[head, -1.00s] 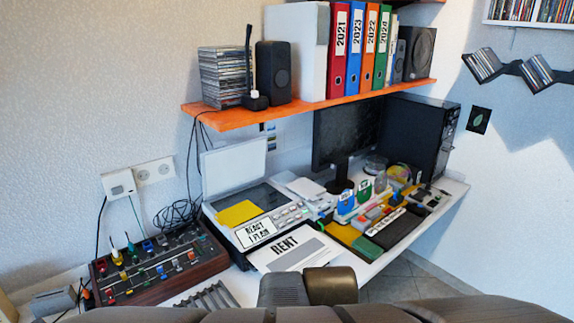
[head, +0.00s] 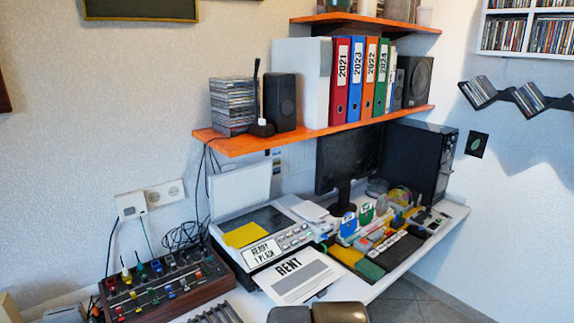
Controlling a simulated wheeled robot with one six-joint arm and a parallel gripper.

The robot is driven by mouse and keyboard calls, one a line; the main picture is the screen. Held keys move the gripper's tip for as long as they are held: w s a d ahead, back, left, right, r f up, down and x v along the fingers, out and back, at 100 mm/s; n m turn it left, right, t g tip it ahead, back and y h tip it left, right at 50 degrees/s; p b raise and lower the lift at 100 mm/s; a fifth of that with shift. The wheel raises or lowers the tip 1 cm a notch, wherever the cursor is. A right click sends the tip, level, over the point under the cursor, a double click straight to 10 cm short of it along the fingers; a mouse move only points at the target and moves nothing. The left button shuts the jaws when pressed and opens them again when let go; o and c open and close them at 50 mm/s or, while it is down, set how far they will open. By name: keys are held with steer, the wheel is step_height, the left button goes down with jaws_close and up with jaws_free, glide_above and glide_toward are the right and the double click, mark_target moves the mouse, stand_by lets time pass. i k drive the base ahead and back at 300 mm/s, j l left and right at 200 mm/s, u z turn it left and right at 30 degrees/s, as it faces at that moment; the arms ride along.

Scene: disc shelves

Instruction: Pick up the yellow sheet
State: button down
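The yellow sheet (head: 244,235) lies flat on the dark glass at the left part of an open scanner (head: 282,220). The scanner's white lid (head: 240,190) stands raised behind it. The sheet's upper face looks uncovered.
A RENT paper (head: 293,276) lies in front of the scanner. A mixer-like control box (head: 165,290) stands to the left. An orange shelf (head: 320,126) with binders and speakers overhangs the desk. A monitor (head: 345,165) and a black computer case (head: 420,165) stand to the right.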

mark_target(245, 235)
steer(key=i+l, duration=0.7)
steer(key=i, duration=0.25)
